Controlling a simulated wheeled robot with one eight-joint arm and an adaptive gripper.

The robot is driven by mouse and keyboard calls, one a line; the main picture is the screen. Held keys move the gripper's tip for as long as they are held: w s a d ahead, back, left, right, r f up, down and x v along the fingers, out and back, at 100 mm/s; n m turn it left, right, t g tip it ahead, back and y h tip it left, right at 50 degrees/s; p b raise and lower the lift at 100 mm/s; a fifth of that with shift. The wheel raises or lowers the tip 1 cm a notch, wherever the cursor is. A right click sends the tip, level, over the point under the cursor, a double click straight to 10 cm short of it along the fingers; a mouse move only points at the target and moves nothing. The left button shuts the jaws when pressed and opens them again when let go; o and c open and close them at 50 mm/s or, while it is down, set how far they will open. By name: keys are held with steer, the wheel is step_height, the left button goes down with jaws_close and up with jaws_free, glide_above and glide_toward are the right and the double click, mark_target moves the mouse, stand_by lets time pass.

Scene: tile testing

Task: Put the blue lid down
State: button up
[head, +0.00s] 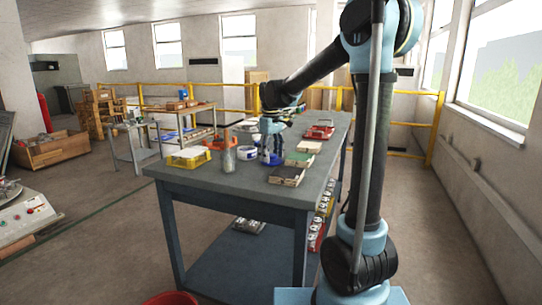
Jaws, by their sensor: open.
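The blue lid (275,161) shows as a small dark-blue shape at the table top, right below my gripper. My gripper (271,155) points down over the grey worktable (228,182) and its jaws are open. The fingers partly hide the lid. The lid seems to lie on the table top, but at this size I cannot tell whether the fingers still touch it.
A clear cylinder (229,158) and a white tub with a blue band (247,153) stand left of my gripper. A yellow tray (189,158) lies farther left. The front left tabletop is clear.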

mark_target(271, 155)
step_height(271, 155, up, 12)
stand_by(0.7)
steer(key=shift+s, duration=0.1)
